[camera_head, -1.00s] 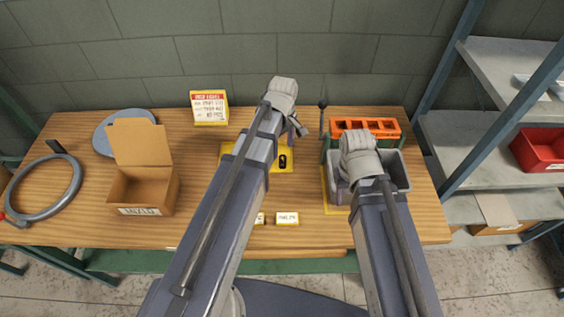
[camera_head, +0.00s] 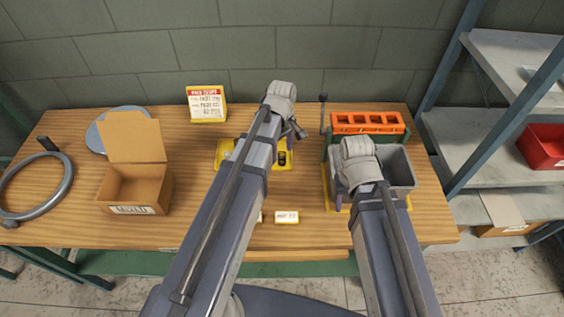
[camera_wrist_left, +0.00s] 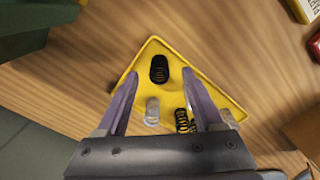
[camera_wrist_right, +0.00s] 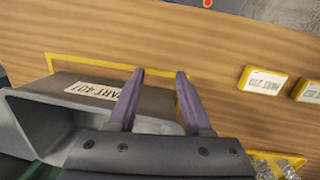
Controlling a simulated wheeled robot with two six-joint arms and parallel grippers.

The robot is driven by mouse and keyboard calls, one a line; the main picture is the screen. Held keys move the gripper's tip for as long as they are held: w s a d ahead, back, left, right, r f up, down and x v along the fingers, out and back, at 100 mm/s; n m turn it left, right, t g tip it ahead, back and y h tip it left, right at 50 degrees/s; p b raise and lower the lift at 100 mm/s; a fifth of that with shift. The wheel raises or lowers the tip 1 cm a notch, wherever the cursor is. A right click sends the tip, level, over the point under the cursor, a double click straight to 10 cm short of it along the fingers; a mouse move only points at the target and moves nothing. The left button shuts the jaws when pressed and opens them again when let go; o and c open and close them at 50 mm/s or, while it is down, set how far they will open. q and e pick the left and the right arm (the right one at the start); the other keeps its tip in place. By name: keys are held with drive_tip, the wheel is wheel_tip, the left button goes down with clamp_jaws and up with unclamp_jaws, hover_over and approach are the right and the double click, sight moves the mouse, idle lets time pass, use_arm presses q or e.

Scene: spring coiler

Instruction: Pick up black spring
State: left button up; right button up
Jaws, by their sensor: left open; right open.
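A black spring (camera_wrist_left: 158,69) stands near one corner of a yellow triangular tray (camera_wrist_left: 218,90). In the head view the black spring (camera_head: 282,158) shows just right of my left arm. My left gripper (camera_wrist_left: 160,80) is open above the tray. In its wrist view, the black spring appears between the fingertips, not gripped. A silver spring (camera_wrist_left: 152,110) and a dark, thinner-wired spring (camera_wrist_left: 181,122) lie nearer the gripper's palm. Another light spring (camera_wrist_left: 228,118) is partly hidden by a finger. My right gripper (camera_wrist_right: 160,75) is open and empty over the grey bin (camera_wrist_right: 60,85).
An orange rack (camera_head: 367,122) stands behind the bin. An open cardboard box (camera_head: 137,192) and a grey ring (camera_head: 42,190) are at the left. A label sign (camera_head: 206,104) stands at the back. Small yellow label blocks (camera_head: 287,217) sit near the front edge.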

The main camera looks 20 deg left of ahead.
sight(282, 154)
use_arm(q)
wheel_tip(282, 154, down, 3)
drive_tip(key=shift+w+f+b, duration=0.1)
drive_tip(key=shift+b, duration=0.9)
use_arm(e)
wheel_tip(282, 154, down, 3)
use_arm(q)
drive_tip(key=shift+r, duration=0.2)
use_arm(e)
drive_tip(key=shift+r, duration=0.1)
use_arm(q)
clamp_jaws()
